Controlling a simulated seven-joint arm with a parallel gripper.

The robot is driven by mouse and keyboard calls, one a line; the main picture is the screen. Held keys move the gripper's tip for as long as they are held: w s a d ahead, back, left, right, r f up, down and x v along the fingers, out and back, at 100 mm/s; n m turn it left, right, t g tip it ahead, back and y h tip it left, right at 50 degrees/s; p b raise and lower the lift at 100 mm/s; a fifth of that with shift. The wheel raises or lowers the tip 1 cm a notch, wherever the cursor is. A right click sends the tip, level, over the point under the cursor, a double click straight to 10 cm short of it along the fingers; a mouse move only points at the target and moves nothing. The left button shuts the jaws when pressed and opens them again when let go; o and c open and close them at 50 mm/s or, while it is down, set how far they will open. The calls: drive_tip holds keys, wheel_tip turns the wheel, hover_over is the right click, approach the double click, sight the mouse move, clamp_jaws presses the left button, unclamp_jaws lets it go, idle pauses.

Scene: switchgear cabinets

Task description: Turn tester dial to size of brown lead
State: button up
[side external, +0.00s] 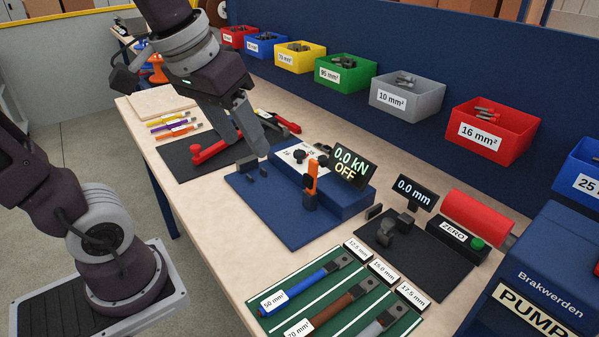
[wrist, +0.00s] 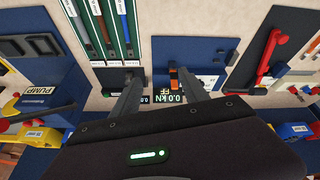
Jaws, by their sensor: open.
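The tester (side external: 345,200) is a blue block on a blue mat. Its display (side external: 352,167) reads 0.0 kN and OFF. A white dial plate (side external: 291,152) with small numbers and a black knob lies on its top; which number the knob points to cannot be told. An orange-and-black part (side external: 311,183) stands at its front. The brown lead (side external: 332,312), labelled 70 mm², lies on the green mat and also shows in the wrist view (wrist: 101,30). My gripper (side external: 254,148) is open and empty above the tester's left side; both fingers show in the wrist view (wrist: 158,76).
A red-handled tool (side external: 212,150) lies on a dark mat left of the tester. A 0.0 mm gauge (side external: 414,192) with a ZERO button box (side external: 458,240) stands to the right. Labelled bins (side external: 407,97) line the blue back panel. Blue and grey leads flank the brown one.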

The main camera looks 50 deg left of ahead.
drive_tip(key=w+a+n+g, duration=0.2)
drive_tip(key=w+a+n, duration=0.3)
drive_tip(key=w, duration=0.8)
drive_tip(key=n+g, duration=0.2)
drive_tip(key=n, duration=0.3)
hover_over(300, 152)
wheel_tip(300, 152, down, 13)
drive_tip(key=shift+s+r, duration=0.1)
drive_tip(key=shift+r, duration=0.05)
wheel_tip(300, 152, down, 7)
drive_tip(key=shift+r, duration=0.1)
clamp_jaws()
